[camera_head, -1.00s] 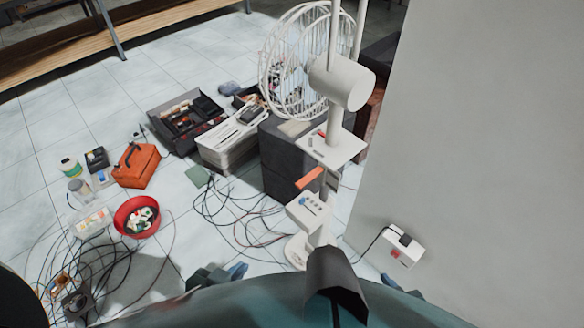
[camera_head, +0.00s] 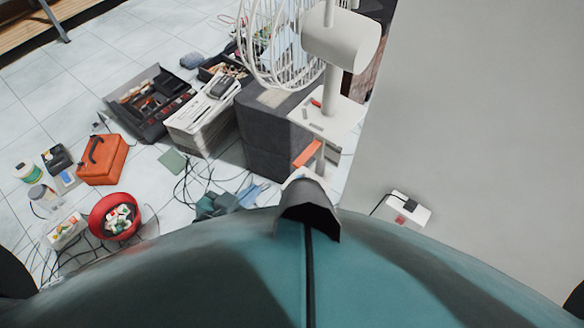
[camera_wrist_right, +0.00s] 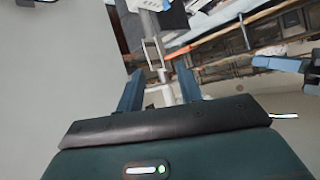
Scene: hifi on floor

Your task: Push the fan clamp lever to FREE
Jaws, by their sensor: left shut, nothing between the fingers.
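The white fan (camera_head: 340,45) stands tilted in the head view, its cage partly cut off by the top edge. Its post carries a white plate (camera_head: 335,122) with a small red part. An orange lever (camera_head: 307,153) sticks out from the post below that plate; I cannot read any FREE marking.
A dark grey block (camera_head: 265,135) stands behind the lever. A white box with a red switch (camera_head: 404,210) is by the grey wall (camera_head: 480,120). A red bowl (camera_head: 115,216), an orange case (camera_head: 102,160) and cables lie at left. My body hides the fan's lower part.

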